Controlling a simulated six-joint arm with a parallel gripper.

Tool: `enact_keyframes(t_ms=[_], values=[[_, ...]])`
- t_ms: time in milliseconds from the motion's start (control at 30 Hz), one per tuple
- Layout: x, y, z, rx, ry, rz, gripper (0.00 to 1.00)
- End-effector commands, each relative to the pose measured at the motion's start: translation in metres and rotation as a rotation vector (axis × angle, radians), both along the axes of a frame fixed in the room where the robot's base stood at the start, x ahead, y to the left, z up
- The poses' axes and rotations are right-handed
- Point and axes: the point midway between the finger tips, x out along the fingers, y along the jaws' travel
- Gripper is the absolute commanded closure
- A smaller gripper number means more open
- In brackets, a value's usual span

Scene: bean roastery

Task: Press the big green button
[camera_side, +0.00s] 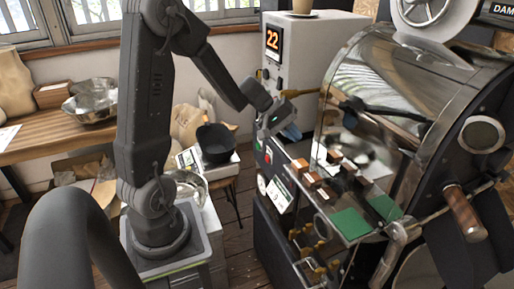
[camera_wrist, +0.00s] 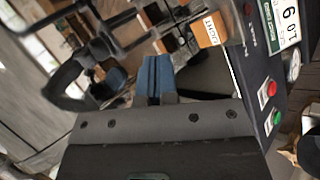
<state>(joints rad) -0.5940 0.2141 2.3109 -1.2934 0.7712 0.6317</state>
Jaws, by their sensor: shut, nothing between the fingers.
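The green button (camera_wrist: 277,117) sits on the dark side panel of the roaster, at the right of the wrist view. A red button (camera_wrist: 274,88) is just beside it. In the side view the green button (camera_side: 258,144) shows small on the control box, with the red button (camera_side: 268,156) to its lower right. My gripper (camera_wrist: 156,76) is shut and empty, its blue fingers together in the wrist view. In the side view my gripper (camera_side: 290,132) hangs in front of the roaster, to the right of the green button and apart from it in the picture.
A black bowl (camera_side: 215,140) stands on a scale at the left.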

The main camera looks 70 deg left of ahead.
Motion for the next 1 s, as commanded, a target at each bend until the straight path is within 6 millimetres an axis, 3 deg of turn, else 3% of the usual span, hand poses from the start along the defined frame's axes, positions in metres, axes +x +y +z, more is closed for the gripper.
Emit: enact_keyframes(t_ms=[33, 267, 467, 600, 800, 1000], values=[[0.002, 0.021, -0.016, -0.034, 0.007, 0.072, 1.0], [-0.006, 0.108, -0.077, -0.133, 0.0, 0.387, 1.0], [-0.038, 0.179, -0.131, -0.173, -0.019, 0.665, 1.0], [-0.069, 0.22, -0.164, -0.171, -0.036, 0.847, 1.0], [-0.11, 0.257, -0.197, -0.145, -0.046, 1.035, 1.0], [-0.128, 0.269, -0.21, -0.127, -0.045, 1.11, 1.0]])
